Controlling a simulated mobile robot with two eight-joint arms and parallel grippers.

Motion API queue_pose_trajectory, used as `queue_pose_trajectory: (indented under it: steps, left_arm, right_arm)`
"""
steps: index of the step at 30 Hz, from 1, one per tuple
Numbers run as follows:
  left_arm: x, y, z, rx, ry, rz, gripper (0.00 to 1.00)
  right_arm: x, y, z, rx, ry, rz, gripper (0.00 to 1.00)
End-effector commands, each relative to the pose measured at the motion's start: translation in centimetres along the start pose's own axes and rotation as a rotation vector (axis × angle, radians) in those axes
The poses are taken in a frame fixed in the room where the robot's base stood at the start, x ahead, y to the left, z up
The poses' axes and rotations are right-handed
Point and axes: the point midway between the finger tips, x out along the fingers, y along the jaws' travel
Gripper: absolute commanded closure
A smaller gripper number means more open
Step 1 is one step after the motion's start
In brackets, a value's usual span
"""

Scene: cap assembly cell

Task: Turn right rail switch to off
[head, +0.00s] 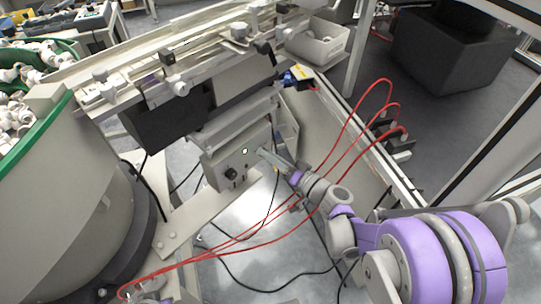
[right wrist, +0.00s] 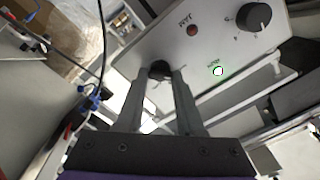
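The grey control box (head: 236,158) sits under the rail in the middle of the head view. In the right wrist view its panel (right wrist: 222,45) carries a black round switch knob (right wrist: 158,70), a red lamp or button (right wrist: 192,30), a large black dial (right wrist: 254,17) and a small green-lit round element (right wrist: 218,71). My right gripper (right wrist: 160,74) has its fingers apart, with the switch knob between or just behind the fingertips. I cannot tell whether they touch it. In the head view my right gripper (head: 264,152) is at the box's right side and hides that knob.
The linear rail (head: 190,58) runs above the box. A large bowl feeder (head: 60,185) with white caps stands at left. Black cables hang below the box. A grey bin (head: 318,45) is at the back.

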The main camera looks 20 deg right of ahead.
Motion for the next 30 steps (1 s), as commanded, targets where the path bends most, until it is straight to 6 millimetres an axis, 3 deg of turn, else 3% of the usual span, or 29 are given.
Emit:
queue_pose_trajectory:
  steps: [1, 5, 17, 30]
  left_arm:
    - [0.0, 0.0, 0.0, 0.0, 0.0, 0.0, 1.0]
    - [0.0, 0.0, 0.0, 0.0, 0.0, 0.0, 1.0]
    - [-0.03, 0.0, -0.01, 0.0, 0.0, 0.0, 1.0]
    - [-0.19, 0.0, -0.04, 0.0, 0.001, 0.0, 1.0]
  right_arm:
    - [-0.01, -0.01, 0.0, 0.0, 0.0, 0.0, 0.78]
    - [-0.02, -0.01, 0.0, 0.0, 0.0, 0.0, 1.0]
    - [-0.02, 0.01, 0.0, 0.041, 0.0, 0.0, 1.0]
    - [-0.02, 0.13, 0.03, 0.354, -0.001, 0.0, 1.0]
